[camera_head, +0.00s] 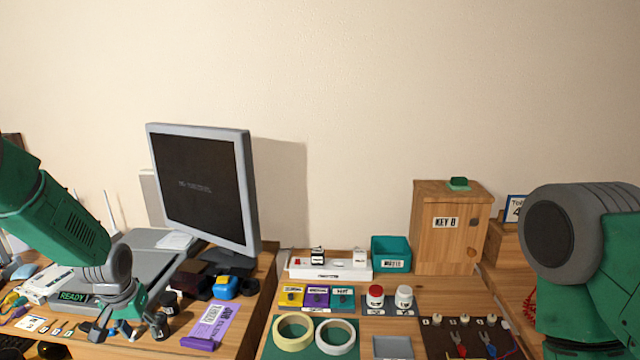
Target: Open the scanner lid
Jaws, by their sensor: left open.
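No object shows between the fingers. I cannot tell whether a finger touches the scanner. My right arm (580,250) stands at the right edge, and its gripper is out of view.
A purple labelled item (208,325) and a blue-and-yellow item (226,287) lie right of my left gripper. The right desk holds tape rolls (335,336), a teal bin (391,253) and a wooden "KEY B" box (446,235).

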